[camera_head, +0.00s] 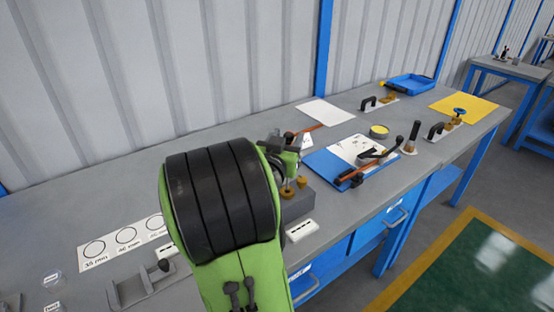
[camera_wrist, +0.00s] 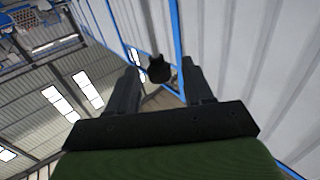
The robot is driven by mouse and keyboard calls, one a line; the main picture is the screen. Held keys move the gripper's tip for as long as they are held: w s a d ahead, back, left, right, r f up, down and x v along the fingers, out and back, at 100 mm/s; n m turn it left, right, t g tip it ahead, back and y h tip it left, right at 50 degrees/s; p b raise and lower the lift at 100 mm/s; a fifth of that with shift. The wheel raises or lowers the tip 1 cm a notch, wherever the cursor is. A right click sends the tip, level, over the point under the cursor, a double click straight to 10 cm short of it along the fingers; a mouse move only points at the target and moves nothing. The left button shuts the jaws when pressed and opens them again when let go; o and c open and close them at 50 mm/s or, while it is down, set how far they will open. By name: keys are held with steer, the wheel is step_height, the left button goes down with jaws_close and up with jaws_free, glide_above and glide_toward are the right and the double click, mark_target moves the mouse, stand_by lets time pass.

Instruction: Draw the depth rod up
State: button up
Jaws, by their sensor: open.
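In the wrist view my gripper (camera_wrist: 160,67) is open, its two dark fingers apart. A dark rod with a rounded end (camera_wrist: 158,71) shows in the gap between the fingertips. It may be the depth rod, but I cannot tell for sure, nor whether it is between the fingers or beyond them. No finger visibly touches it. In the head view my green and black arm covers much of the workplace. A grey block (camera_head: 299,207) with brass-coloured parts (camera_head: 288,192) shows just right of the arm, on the bench. What lies behind the arm is hidden.
The grey bench (camera_head: 345,215) runs along a corrugated wall. To the right are a blue mat (camera_head: 322,164), a long-handled tool (camera_head: 382,160), a round tin (camera_head: 379,131), a yellow sheet (camera_head: 470,108) and a blue tray (camera_head: 410,84). A circle card (camera_head: 122,252) and a grey bracket (camera_head: 140,287) lie left.

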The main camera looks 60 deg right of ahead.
steer(key=s+a+b, duration=0.2)
steer(key=a+b, duration=0.4)
steer(key=a, duration=0.6)
